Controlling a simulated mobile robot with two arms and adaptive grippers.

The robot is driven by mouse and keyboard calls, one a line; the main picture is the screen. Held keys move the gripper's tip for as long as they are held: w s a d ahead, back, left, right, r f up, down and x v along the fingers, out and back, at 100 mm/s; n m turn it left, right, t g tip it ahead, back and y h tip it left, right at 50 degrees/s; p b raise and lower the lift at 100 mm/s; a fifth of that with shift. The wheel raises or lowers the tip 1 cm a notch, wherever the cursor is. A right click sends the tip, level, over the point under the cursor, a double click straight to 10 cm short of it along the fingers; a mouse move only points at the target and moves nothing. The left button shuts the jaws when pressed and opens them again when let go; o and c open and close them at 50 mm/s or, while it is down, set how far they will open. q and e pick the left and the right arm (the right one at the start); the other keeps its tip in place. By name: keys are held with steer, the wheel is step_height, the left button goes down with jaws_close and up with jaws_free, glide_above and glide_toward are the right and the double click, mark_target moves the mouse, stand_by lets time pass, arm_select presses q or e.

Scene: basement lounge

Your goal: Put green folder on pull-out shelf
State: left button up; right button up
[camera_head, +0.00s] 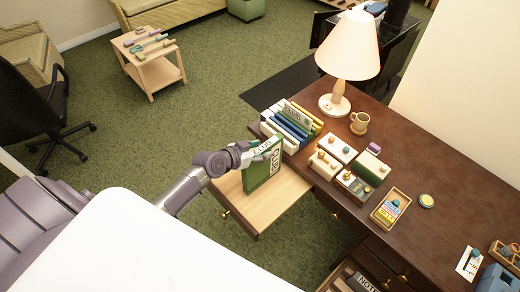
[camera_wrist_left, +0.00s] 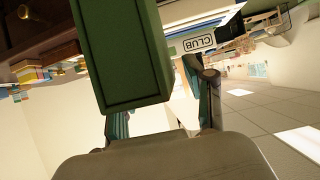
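The green folder (camera_head: 261,172), with white CLUB labels, stands upright over the pale wooden pull-out shelf (camera_head: 236,202). Its lower edge appears at the shelf surface, but I cannot tell whether it bears on it. My left gripper (camera_head: 246,156) is at the folder's upper left side, with its fingers closed about it. In the left wrist view the green folder (camera_wrist_left: 122,55) fills the upper middle and hides the tip of one finger of the left gripper (camera_wrist_left: 163,105). My right gripper is not in view.
The dark desk (camera_head: 440,190) adjoins the shelf, with a row of folders (camera_head: 290,125), a lamp (camera_head: 350,50), a mug (camera_head: 359,123) and small boxes. An open drawer (camera_head: 345,275) lies below. The shelf's front part is bare.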

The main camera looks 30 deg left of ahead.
arm_select(q)
steer(key=shift+r, duration=0.3)
steer(key=b+v, duration=0.1)
steer(key=v, duration=1.1)
steer(key=s+a+f+n+g+y, duration=0.15)
steer(key=s+f, duration=0.25)
steer(key=f, duration=0.6)
steer(key=s+a+f+n+g+y, duration=0.15)
steer(key=s+f, duration=0.25)
steer(key=f, duration=0.5)
steer(key=s+f+g+y, duration=0.15)
steer(key=s+f, duration=0.25)
steer(key=f, duration=0.6)
steer(key=s+d+f+g, duration=0.2)
steer(key=s+f, duration=0.3)
steer(key=s, duration=0.3)
steer(key=s+d+f+m+g, duration=0.1)
steer(key=s+d+f, duration=0.3)
steer(key=s, duration=0.4)
steer(key=s+d+f+g, duration=0.3)
steer(key=s+f, duration=0.3)
steer(key=s, duration=0.3)
steer(key=shift+d+f+m, duration=0.3)
steer(key=shift+d, duration=0.3)
